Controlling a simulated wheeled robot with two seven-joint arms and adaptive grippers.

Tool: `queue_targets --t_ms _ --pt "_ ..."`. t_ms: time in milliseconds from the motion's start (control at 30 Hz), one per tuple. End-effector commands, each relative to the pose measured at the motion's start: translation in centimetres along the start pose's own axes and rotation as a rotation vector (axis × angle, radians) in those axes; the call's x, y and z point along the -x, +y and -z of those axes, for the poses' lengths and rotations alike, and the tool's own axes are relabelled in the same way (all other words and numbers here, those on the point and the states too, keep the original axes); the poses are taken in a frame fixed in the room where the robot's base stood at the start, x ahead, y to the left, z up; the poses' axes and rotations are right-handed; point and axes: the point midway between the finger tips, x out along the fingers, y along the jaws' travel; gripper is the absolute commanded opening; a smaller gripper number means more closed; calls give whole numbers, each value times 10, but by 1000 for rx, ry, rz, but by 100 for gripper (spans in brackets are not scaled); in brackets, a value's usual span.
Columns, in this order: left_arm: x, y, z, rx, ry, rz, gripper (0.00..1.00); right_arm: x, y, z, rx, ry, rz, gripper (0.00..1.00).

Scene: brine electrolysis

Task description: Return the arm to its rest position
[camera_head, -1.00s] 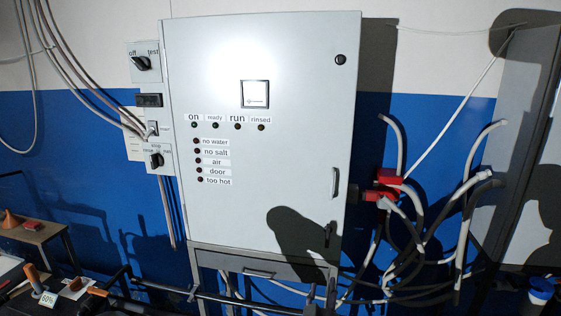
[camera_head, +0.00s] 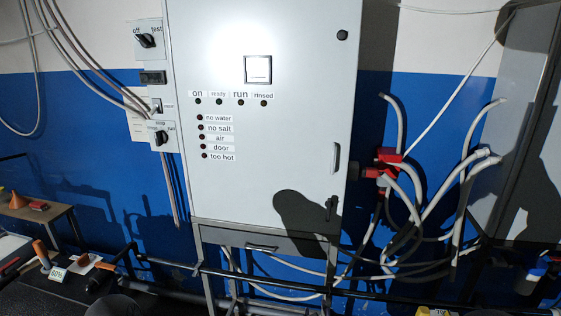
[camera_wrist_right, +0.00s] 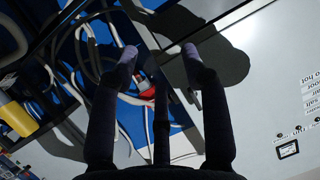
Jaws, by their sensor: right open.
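In the right wrist view the cabinet (camera_wrist_right: 270,75) appears tilted at the right, beyond the fingers. Neither gripper can be made out in the head view. My left gripper is not seen.
Grey hoses (camera_head: 415,225) and a red fitting (camera_head: 388,156) hang right of the cabinet. Switch boxes (camera_head: 149,40) and cables are on its left. A dark rail (camera_head: 290,282) crosses low in front. A bench with tools (camera_head: 55,274) is at lower left.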

Motion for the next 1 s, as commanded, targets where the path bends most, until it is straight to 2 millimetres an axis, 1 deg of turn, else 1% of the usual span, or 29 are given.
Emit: queue_targets --t_ms 33,67,100,167,200,267,300,367,400,467,500,600,700,800,900,1000 --pt "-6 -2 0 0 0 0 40 -7 3 -34 -7 -70 14 46" --pt "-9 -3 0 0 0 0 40 -10 4 -52 -14 -113 26 46" --pt "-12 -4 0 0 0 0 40 -12 5 -77 -25 -173 42 46" --pt "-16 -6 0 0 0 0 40 -14 7 -115 -45 -265 64 46" --pt "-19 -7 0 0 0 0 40 -12 9 -141 -59 -327 78 46" --pt "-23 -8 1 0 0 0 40 -9 11 -178 -84 -421 96 46" --pt "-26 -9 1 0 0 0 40 -5 12 -202 -100 -483 107 46" --pt "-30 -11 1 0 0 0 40 4 14 -238 -129 -579 121 46" --pt "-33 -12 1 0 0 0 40 11 14 -262 -148 -644 131 46" --pt "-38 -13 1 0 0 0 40 24 15 -296 -180 -741 142 46" --pt "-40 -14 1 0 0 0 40 34 16 -318 -200 -804 150 46" --pt "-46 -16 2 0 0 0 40 60 16 -363 -251 -950 164 46" --pt "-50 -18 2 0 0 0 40 84 15 -395 -292 -1064 173 46" --pt "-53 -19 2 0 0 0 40 102 14 -414 -318 -1139 179 46" --pt "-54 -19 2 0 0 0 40 111 13 -422 -331 -1176 182 46" --pt "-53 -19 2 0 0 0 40 114 12 -424 -334 -1187 183 46"
